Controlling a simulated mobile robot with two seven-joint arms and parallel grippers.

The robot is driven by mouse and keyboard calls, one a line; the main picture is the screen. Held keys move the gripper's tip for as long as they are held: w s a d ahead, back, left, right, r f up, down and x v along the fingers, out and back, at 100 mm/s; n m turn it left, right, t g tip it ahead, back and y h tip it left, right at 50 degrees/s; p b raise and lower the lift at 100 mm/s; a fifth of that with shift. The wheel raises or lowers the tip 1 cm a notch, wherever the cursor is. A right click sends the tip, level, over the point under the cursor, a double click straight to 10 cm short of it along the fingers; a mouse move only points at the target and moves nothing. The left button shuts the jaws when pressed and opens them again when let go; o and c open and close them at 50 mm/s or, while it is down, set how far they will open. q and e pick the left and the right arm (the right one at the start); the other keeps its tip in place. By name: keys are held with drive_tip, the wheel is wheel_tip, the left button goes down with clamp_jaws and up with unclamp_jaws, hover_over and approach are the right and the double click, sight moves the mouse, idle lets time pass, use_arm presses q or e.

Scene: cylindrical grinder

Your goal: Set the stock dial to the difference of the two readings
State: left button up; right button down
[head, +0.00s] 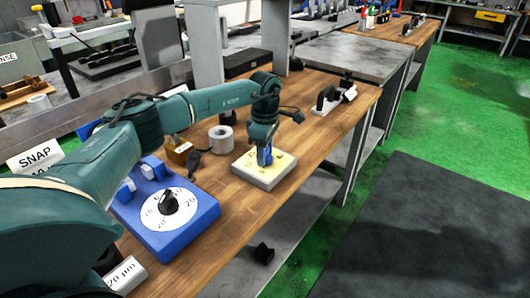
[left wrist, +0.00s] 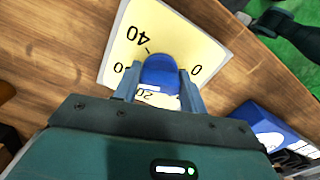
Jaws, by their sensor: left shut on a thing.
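A cream dial box (head: 258,176) with a blue knob (head: 265,158) stands on the wooden bench. In the left wrist view the cream face (left wrist: 124,45) shows a 40 and other partly hidden numbers around the blue knob (left wrist: 158,68). My left gripper (left wrist: 158,84) is shut on this knob from above. A blue dial box (head: 200,217) with a round white face (head: 182,215) and a black knob (head: 168,203) stands nearer. White cards read "SNAP" (head: 35,157), its second line partly hidden, and "20 µm" (head: 125,274). My right gripper is not in view.
A grey roll (head: 221,140) and a small brown box (head: 181,153) stand behind the dials. A black gauge-like thing (head: 325,98) with a white label stands at the bench's far end. A dark piece (head: 263,253) lies on the lower shelf.

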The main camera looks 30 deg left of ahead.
use_arm(q)
drive_tip(key=m, duration=0.4)
drive_tip(key=shift+m, duration=0.3)
drive_tip(key=m+b, duration=0.1)
drive_tip(key=m, duration=0.3)
drive_tip(key=shift+a+m, duration=0.1)
drive_tip(key=shift+m, duration=0.2)
drive_tip(key=o, duration=0.9)
drive_tip(key=shift+o, duration=0.2)
drive_tip(key=shift+r, duration=0.1)
wheel_tip(320, 180, up, 13)
idle(0.4)
